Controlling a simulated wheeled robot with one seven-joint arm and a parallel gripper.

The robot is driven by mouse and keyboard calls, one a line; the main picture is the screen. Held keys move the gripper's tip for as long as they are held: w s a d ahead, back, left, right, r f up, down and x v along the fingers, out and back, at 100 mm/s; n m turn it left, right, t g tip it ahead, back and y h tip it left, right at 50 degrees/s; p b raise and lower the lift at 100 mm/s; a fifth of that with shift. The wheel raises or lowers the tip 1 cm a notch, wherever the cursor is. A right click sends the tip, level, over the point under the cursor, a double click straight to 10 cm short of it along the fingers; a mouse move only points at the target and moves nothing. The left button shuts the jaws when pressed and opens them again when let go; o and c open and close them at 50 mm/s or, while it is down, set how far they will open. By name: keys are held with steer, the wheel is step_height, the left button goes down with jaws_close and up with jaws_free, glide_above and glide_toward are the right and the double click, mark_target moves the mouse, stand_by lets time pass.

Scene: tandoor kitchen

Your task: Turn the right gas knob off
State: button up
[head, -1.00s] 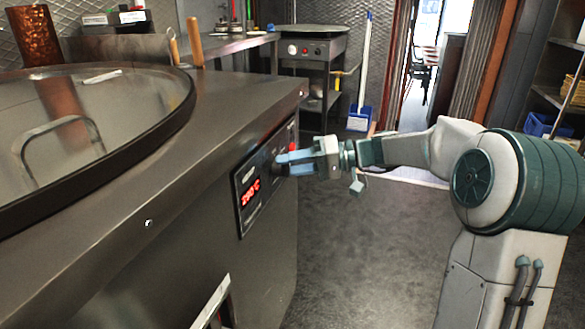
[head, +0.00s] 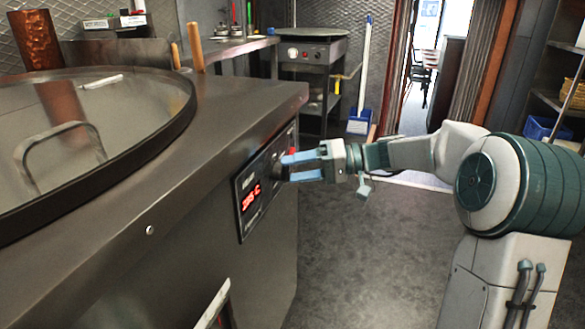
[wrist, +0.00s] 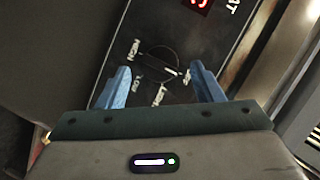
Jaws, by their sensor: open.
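The gas knob (wrist: 158,62) is a round black dial on the dark control panel (wrist: 230,50) in the wrist view. Its white mark points right, towards a small label that appears to read OFF; labels HIGH and LOW are on its left. In the head view the knob (head: 276,170) is a dark shape on the panel (head: 248,206), just left of my fingertips. My gripper (head: 288,168) is open, its two blue fingers apart and empty. In the wrist view the fingers flank the knob on either side, apart from it.
A gas stove (head: 312,50) stands behind. The floor (head: 370,250) right of the counter is clear.

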steer(key=d+r+p, duration=0.2)
steer(key=d+p, duration=0.1)
steer(key=d, duration=0.9)
steer(key=shift+r+p, duration=0.2)
steer(key=shift+p, duration=0.2)
